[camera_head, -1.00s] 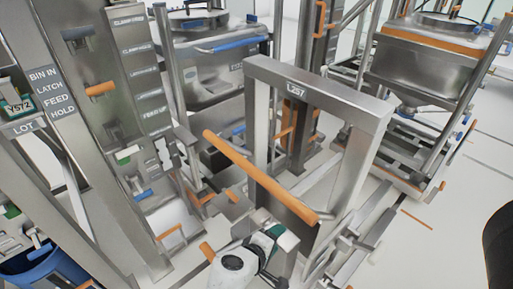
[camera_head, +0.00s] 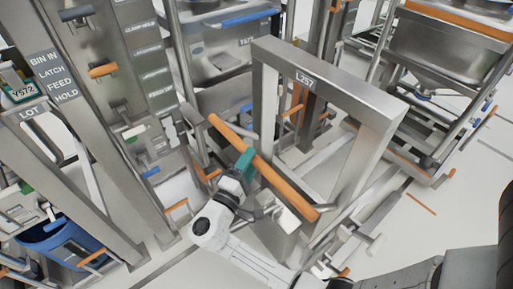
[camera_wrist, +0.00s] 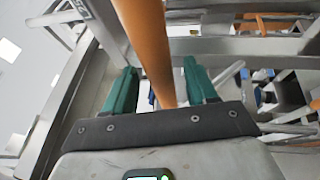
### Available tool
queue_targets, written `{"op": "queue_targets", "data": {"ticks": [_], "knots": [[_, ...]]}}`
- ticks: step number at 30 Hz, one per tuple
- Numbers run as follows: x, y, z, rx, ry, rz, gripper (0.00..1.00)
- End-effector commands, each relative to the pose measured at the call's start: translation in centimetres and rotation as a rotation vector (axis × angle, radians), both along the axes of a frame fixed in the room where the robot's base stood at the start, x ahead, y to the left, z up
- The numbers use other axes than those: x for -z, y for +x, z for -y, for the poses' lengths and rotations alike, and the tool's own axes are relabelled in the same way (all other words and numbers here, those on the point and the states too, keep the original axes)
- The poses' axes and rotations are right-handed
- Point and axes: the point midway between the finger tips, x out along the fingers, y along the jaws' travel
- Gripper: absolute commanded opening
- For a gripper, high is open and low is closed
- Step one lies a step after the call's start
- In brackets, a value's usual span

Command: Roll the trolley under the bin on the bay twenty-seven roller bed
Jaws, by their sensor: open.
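The trolley is a grey steel frame marked L257 (camera_head: 330,90), with a long orange push bar (camera_head: 285,190) slanting across its near side. My gripper (camera_head: 243,167), with green fingers, is at the middle of this bar. In the wrist view, my open gripper (camera_wrist: 158,68) has one finger on each side of the orange bar (camera_wrist: 147,35), with gaps showing beside it. A grey bin with a blue handle (camera_head: 225,45) stands behind, at the upper left. Another steel bin with an orange rim (camera_head: 445,55) stands at upper right. I cannot read any bay number.
A steel panel (camera_head: 125,80) with orange and white handles stands at left, beside a post signed BIN IN, LATCH, FEED, HOLD (camera_head: 50,75). A blue tub (camera_head: 65,245) is at lower left. White floor (camera_head: 455,205) is open at right.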

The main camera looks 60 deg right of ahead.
Motion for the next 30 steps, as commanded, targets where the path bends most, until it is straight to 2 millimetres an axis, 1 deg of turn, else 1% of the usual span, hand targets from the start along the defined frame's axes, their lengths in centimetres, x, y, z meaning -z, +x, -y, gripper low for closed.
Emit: {"op": "queue_targets", "data": {"ticks": [1, 3, 7, 12, 19, 20, 30], "knots": [[-0.4, 0.0, 0.9, 0.003, 0.001, -0.001, 0.57], [-0.6, 0.2, 1.8, 0.002, 0.000, -0.001, 0.57], [-0.7, 0.4, 3.1, 0.001, 0.000, 0.000, 0.57], [-0.7, 0.5, 3.7, -0.001, 0.001, 0.000, 0.57], [-0.7, 0.5, 3.8, -0.001, 0.001, 0.000, 0.57], [-0.7, 0.5, 3.8, -0.001, 0.001, 0.000, 0.55], [-0.7, 0.4, 3.8, -0.001, 0.001, 0.000, 0.22]]}}
